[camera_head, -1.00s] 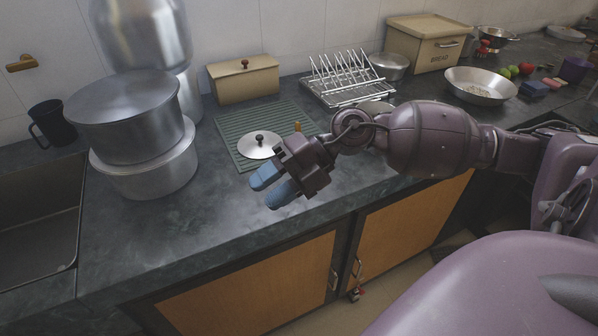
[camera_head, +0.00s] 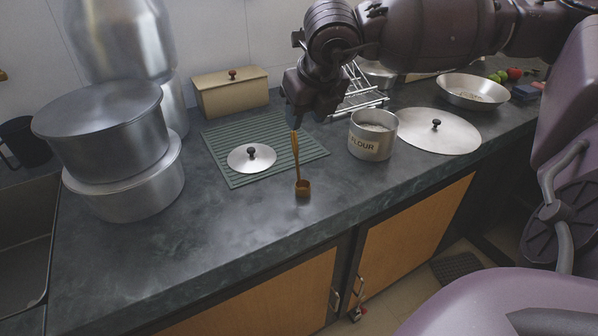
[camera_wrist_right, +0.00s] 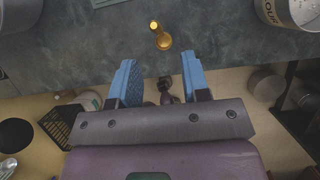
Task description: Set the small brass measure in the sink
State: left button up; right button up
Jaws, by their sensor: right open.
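The small brass measure (camera_head: 303,188) stands on the dark counter in the head view, cup at the bottom and long handle rising upright. My right gripper (camera_head: 294,118) is above it, close to the top of the handle; its fingers are mostly hidden there. In the right wrist view the open blue fingers (camera_wrist_right: 160,62) are empty, and the measure (camera_wrist_right: 162,40) shows just beyond the tips, apart from them. The sink (camera_head: 25,240) is at the left edge of the head view, partly cut off. My left gripper is not in view.
A steel lid (camera_head: 251,158) lies on a green ribbed mat (camera_head: 225,140) behind the measure. A flour canister (camera_head: 371,140) and a large lid (camera_head: 437,132) are to the right. Stacked pots (camera_head: 125,190) stand between measure and sink. The counter's front stretch is clear.

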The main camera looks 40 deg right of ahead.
aim_at(295, 138)
jog(key=x, duration=0.3)
jog(key=shift+a+b, duration=0.1)
jog(key=shift+b, duration=0.2)
jog(key=x, duration=0.1)
jog(key=b+x, duration=0.1)
jog(key=x, duration=0.1)
jog(key=b+x, duration=0.1)
jog(key=x, duration=0.1)
jog(key=shift+w+a, duration=0.15)
jog(key=shift+w, duration=0.05)
jog(key=shift+w+f, duration=0.15)
jog(key=shift+f, duration=0.05)
jog(key=shift+r, duration=0.1)
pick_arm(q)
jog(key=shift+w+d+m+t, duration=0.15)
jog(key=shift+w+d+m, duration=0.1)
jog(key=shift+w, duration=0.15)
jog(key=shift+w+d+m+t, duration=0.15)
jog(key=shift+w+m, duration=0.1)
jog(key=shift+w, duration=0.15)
pick_arm(e)
jog(key=shift+r, duration=0.1)
jog(key=shift+c, duration=0.4)
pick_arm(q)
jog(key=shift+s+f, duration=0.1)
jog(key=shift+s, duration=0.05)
pick_arm(e)
grip_shut()
